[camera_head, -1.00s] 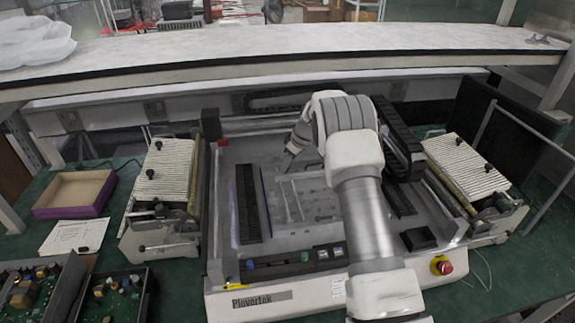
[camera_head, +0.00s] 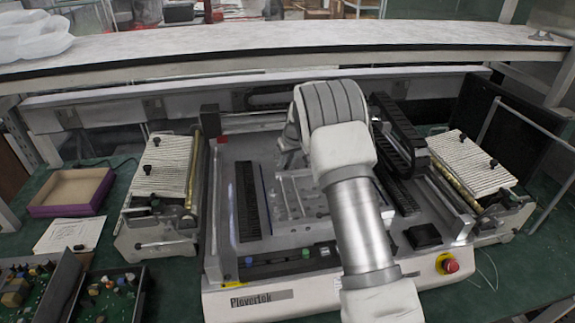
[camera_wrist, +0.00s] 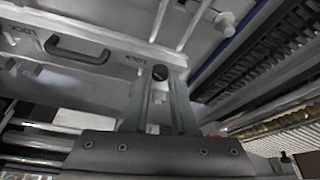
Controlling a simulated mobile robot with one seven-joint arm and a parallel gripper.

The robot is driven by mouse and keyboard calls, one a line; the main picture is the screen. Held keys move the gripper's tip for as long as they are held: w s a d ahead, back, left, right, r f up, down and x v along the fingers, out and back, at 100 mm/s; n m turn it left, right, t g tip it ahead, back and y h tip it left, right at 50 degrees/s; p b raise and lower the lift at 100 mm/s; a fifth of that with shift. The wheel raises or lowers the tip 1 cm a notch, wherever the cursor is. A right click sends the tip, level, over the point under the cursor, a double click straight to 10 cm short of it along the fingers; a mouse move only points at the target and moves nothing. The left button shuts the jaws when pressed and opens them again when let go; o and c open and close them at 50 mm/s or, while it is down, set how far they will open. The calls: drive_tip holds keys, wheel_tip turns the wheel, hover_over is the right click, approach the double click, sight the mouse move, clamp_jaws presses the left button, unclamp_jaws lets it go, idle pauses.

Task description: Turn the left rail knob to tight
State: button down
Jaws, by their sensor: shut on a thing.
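My gripper (camera_wrist: 161,82) shows in the wrist view with its two fingers close together. A small dark round knob top (camera_wrist: 160,72) shows between the fingertips, and the fingers are shut on it. The knob's pointer is too small to read. A grey bar (camera_wrist: 105,32) with printed LOCK labels and a dark handle (camera_wrist: 77,50) lies beside it.
Slatted feeder units stand left (camera_head: 162,170) and right (camera_head: 468,165) of the machine. A red stop button (camera_head: 450,266) is at its front right. A purple-sided box (camera_head: 72,192) and circuit boards (camera_head: 110,293) lie at left. A shelf (camera_head: 290,45) spans the back.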

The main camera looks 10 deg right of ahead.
drive_tip(key=m, duration=0.1)
drive_tip(key=m+h, duration=0.1)
drive_tip(key=m, duration=0.1)
drive_tip(key=m+h, duration=0.1)
drive_tip(key=shift+a+m, duration=0.3)
drive_tip(key=m, duration=0.2)
drive_tip(key=m+h, duration=0.1)
drive_tip(key=m, duration=0.1)
drive_tip(key=shift+w+a+m+h, duration=0.1)
drive_tip(key=shift+a+m+h, duration=0.05)
drive_tip(key=shift+m+h, duration=0.15)
drive_tip(key=m, duration=0.2)
drive_tip(key=m+g+h, duration=0.1)
drive_tip(key=m, duration=0.1)
drive_tip(key=shift+w+a+m+g, duration=0.1)
drive_tip(key=shift+w+m+g, duration=0.05)
drive_tip(key=shift+m+g, duration=0.15)
drive_tip(key=shift+w+m+g+h+p, duration=0.1)
drive_tip(key=shift+m+g+h+p, duration=0.55)
drive_tip(key=shift+m, duration=1.35)
drive_tip(key=shift+y, duration=0.25)
drive_tip(key=c, duration=0.7)
unclamp_jaws()
